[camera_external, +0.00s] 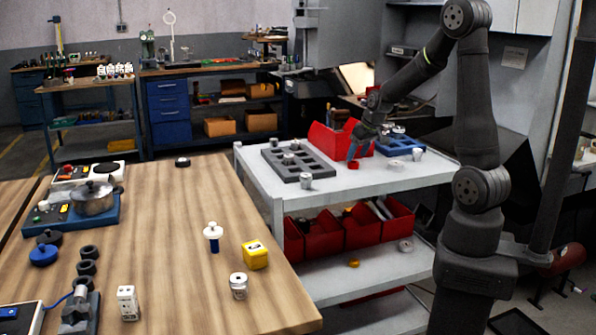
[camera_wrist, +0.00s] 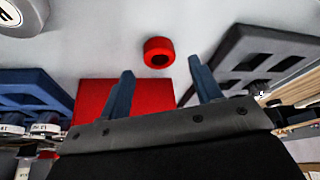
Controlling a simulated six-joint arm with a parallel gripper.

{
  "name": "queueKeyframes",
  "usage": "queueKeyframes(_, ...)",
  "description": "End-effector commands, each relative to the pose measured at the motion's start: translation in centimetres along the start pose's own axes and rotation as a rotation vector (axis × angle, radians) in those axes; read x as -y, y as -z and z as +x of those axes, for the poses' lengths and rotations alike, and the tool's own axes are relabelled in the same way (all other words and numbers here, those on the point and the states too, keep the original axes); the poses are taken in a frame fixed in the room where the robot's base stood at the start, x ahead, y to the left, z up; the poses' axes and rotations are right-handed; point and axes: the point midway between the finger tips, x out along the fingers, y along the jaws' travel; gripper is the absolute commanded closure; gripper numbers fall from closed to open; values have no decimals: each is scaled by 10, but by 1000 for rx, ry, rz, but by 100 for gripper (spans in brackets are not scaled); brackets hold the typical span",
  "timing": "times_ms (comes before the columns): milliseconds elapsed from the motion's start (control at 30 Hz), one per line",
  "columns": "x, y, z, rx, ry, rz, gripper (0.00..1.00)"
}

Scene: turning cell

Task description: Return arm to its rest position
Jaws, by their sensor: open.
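My gripper (camera_external: 357,147) is over the white cart top (camera_external: 276,197), near its back edge. In the wrist view my gripper (camera_wrist: 162,82) has its two blue-grey fingers spread apart with nothing between them. A small red ring (camera_wrist: 158,52) lies on the cart top just beyond the fingertips. The red ring also shows in the external view (camera_external: 353,165), right below the fingertips. My arm reaches left from its base over the cart.
A grey slotted tray (camera_external: 312,170) lies left of the gripper, a red bin (camera_external: 325,139) behind it and a blue tray (camera_external: 402,143) to the right. Metal parts stand nearby, including one (camera_external: 306,181) at the front. A wooden table (camera_external: 180,250) with several parts is at left.

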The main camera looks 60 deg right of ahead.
Motion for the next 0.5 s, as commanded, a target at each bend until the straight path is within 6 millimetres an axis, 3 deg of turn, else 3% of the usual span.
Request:
queueKeyframes(233, 0, -2, 36, 4, 0, 1, 41)
queueKeyframes(467, 0, 18, -10, -6, -2, 0, 41)
queueKeyframes(500, -8, 13, -15, -3, -3, 4, 41)
